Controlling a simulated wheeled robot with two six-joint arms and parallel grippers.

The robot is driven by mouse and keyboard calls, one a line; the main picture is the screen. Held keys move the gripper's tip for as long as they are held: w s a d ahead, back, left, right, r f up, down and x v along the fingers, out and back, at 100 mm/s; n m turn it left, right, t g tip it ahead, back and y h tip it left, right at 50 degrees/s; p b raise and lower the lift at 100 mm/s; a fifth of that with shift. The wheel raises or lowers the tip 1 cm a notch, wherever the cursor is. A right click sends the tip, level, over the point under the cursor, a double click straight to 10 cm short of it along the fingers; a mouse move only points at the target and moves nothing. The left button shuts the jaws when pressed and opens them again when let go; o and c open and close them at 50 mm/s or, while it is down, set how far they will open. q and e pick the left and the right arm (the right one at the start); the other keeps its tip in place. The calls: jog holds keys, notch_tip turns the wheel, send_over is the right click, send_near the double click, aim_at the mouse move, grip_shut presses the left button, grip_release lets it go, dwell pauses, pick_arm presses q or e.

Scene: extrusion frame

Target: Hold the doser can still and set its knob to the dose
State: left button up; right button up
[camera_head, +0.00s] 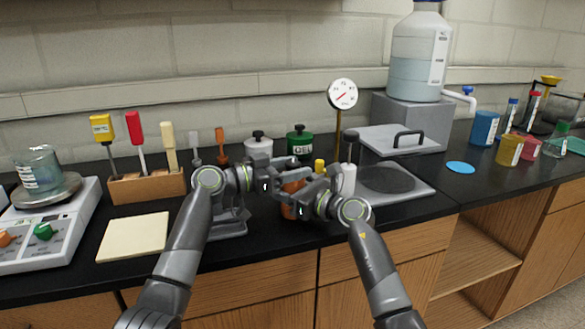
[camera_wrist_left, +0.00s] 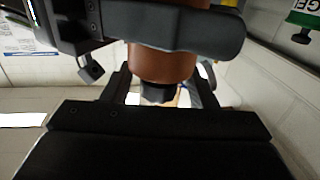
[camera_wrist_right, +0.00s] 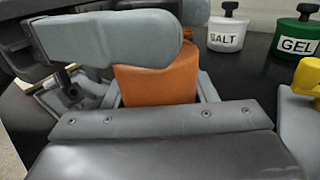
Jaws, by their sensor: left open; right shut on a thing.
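The doser can is an orange cylinder (camera_head: 291,190), mostly hidden behind my grippers in the head view. My right gripper (camera_head: 300,200) is shut on its body, and the orange can (camera_wrist_right: 158,82) fills the middle of the right wrist view. My left gripper (camera_head: 290,172) is open and level with the can's upper part. In the left wrist view the can (camera_wrist_left: 165,62) looks brown, and a dark knob (camera_wrist_left: 158,93) sticks out of its end. I cannot tell whether the left fingers touch the knob. No dose mark or scale is readable.
Behind stand a white SALT jar (camera_head: 258,147) and a green GEL jar (camera_head: 300,142). A dial gauge (camera_head: 342,94) on a post is close behind. At left are a wooden tool block (camera_head: 148,187) and a balance (camera_head: 60,235). A grey hotplate (camera_head: 410,190) lies right.

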pick_arm(q)
jog(key=v, duration=0.7)
jog(key=shift+a, duration=0.25)
jog(key=shift+s, duration=0.15)
jog(key=shift+s+n+t+y, duration=3)
jog(key=shift+s+t, duration=0.35)
jog(key=shift+t, duration=0.25)
jog(key=shift+x, duration=6.05)
jog(key=shift+r, duration=0.15)
jog(key=shift+c, duration=0.2)
